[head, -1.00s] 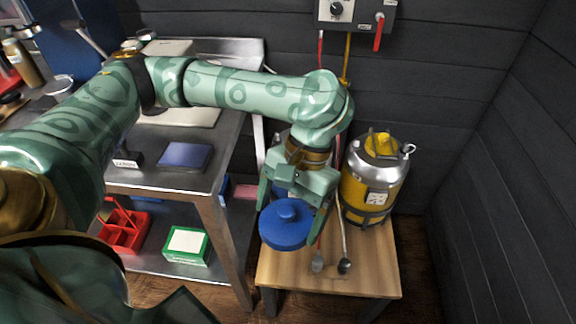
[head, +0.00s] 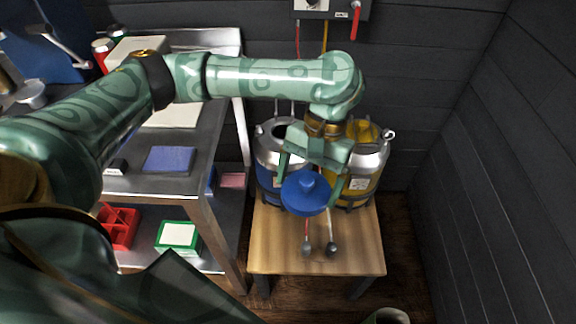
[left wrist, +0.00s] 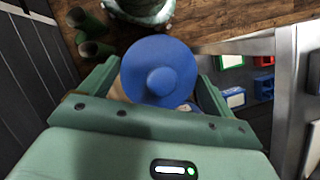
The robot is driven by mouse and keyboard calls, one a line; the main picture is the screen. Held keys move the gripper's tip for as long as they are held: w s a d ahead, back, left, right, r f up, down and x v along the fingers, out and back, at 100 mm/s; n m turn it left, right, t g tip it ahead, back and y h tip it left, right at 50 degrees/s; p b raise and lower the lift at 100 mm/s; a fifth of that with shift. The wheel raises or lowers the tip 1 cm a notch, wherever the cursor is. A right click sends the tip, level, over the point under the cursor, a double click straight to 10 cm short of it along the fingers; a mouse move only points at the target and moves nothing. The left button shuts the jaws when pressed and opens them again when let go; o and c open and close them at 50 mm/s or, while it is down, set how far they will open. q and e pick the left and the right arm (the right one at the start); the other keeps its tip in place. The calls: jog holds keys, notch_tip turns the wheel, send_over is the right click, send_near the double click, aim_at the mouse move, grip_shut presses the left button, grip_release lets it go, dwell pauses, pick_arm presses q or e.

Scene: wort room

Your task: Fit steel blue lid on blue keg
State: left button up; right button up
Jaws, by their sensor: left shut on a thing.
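The steel blue lid (head: 305,192), a round disc with a knob on top, is held in my left gripper (head: 308,188). The fingers are shut on opposite sides of it. In the left wrist view the lid (left wrist: 158,72) sits knob towards the camera between the fingers. The blue keg (head: 268,184), with a steel top and a dark open mouth, stands at the back left of the wooden table. The gripper and lid are in front and to the right of its mouth, apart from it, and hide part of its right side. My right gripper is not seen.
A yellow keg (head: 366,182) with a yellow lid stands close to the right of the blue keg, partly behind my gripper. Two hoses with dark ends lie on the wooden table (head: 350,255). A steel bench (head: 200,185) is on the left, a dark wall on the right.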

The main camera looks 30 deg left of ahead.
pick_arm(q)
jog(key=w+a+f+m+y+p, duration=0.1)
jog(key=w+a+m+y+p, duration=0.25)
jog(key=w+m, duration=0.7)
jog(key=w+a+f+m+t, duration=0.3)
jog(key=a+m, duration=0.3)
jog(key=m, duration=0.2)
jog(key=w+a+f+m+t+h+b, duration=0.1)
jog(key=w+a+f+m+t, duration=0.1)
jog(key=m, duration=0.5)
jog(key=w+a+f+m+t+h, duration=0.1)
jog(key=w+a+f+m+t, duration=0.2)
jog(key=w+a+m, duration=0.3)
jog(key=shift+w+a+f+m+t+b, duration=0.15)
jog(key=shift+a+f+m, duration=0.15)
jog(key=shift+a+m, duration=0.25)
jog(key=shift+w+a+f+m+t+b, duration=0.1)
jog(key=shift+a+f+m, duration=0.25)
jog(key=shift+a, duration=0.35)
jog(key=shift+w+a+f+m+t+b, duration=0.15)
jog(key=shift+a+f+m, duration=0.1)
jog(key=shift+a+m, duration=0.3)
jog(key=shift+f, duration=0.1)
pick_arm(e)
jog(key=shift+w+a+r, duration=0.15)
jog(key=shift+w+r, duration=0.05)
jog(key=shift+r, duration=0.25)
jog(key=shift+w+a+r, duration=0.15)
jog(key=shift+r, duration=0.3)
